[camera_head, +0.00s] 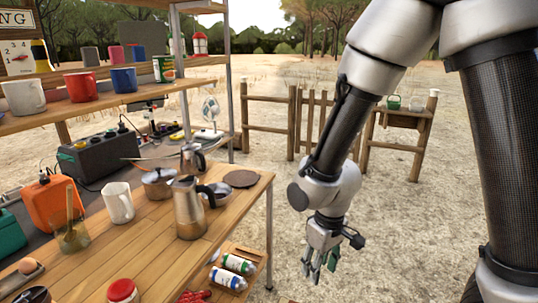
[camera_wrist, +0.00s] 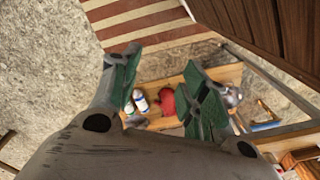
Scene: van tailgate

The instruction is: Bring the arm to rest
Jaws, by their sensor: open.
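My gripper (camera_head: 322,262) hangs from my arm, fingers pointing down, to the right of the wooden worktop (camera_head: 150,245). It is over the sandy ground, apart from the table and its lower shelf. In the wrist view my gripper (camera_wrist: 160,92) shows its two green-padded fingers spread apart, with nothing held between them. Below and beyond the fingers, the lower shelf (camera_wrist: 160,122) shows with bottles and a red thing on it.
A steel moka pot (camera_head: 189,210), a white mug (camera_head: 118,203) and a lidded pot (camera_head: 160,184) stand on the worktop. Bottles (camera_head: 238,264) lie on the low shelf. A shelf rack with mugs (camera_head: 81,87) rises at left. A wooden fence (camera_head: 268,118) stands behind. Open ground lies around my gripper.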

